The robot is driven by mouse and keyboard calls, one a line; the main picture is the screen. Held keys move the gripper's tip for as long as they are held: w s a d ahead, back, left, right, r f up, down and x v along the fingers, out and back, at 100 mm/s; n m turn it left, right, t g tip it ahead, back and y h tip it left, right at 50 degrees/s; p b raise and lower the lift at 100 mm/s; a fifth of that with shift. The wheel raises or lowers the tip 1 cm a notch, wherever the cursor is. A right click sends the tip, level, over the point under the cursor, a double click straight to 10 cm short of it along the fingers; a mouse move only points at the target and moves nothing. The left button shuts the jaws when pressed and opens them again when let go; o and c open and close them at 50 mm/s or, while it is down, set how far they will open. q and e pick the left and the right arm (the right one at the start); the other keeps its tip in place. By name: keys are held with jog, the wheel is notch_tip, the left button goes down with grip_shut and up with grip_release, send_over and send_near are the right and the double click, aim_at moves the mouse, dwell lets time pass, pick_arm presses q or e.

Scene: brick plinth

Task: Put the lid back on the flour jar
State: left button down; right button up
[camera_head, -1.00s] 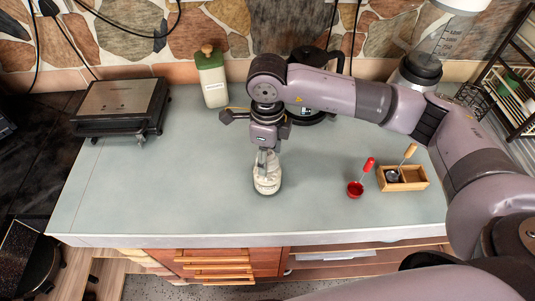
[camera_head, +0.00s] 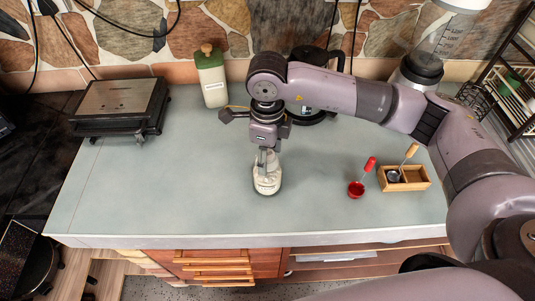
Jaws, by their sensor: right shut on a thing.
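A small clear jar with white contents (camera_head: 267,182) stands upright on the counter near its middle. My right gripper (camera_head: 266,160) points straight down at the top of this jar. Its fingers are shut on the lid, which sits at the jar's mouth and is mostly hidden by the fingers. I cannot tell whether the lid is fully seated. My left gripper is not in view.
On the grey-green counter (camera_head: 150,200), a flat scale-like appliance (camera_head: 120,102) stands at the left and a green-lidded canister (camera_head: 213,80) at the back. A red scoop (camera_head: 357,188) and a wooden box (camera_head: 405,180) lie right. The left front is clear.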

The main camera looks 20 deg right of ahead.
dwell(0.4)
jog(key=o, duration=1.2)
jog(key=shift+o, duration=0.6)
jog(key=o, duration=0.4)
jog(key=shift+r, duration=0.15)
jog(key=shift+r+p, duration=1.4)
jog(key=shift+r, duration=2)
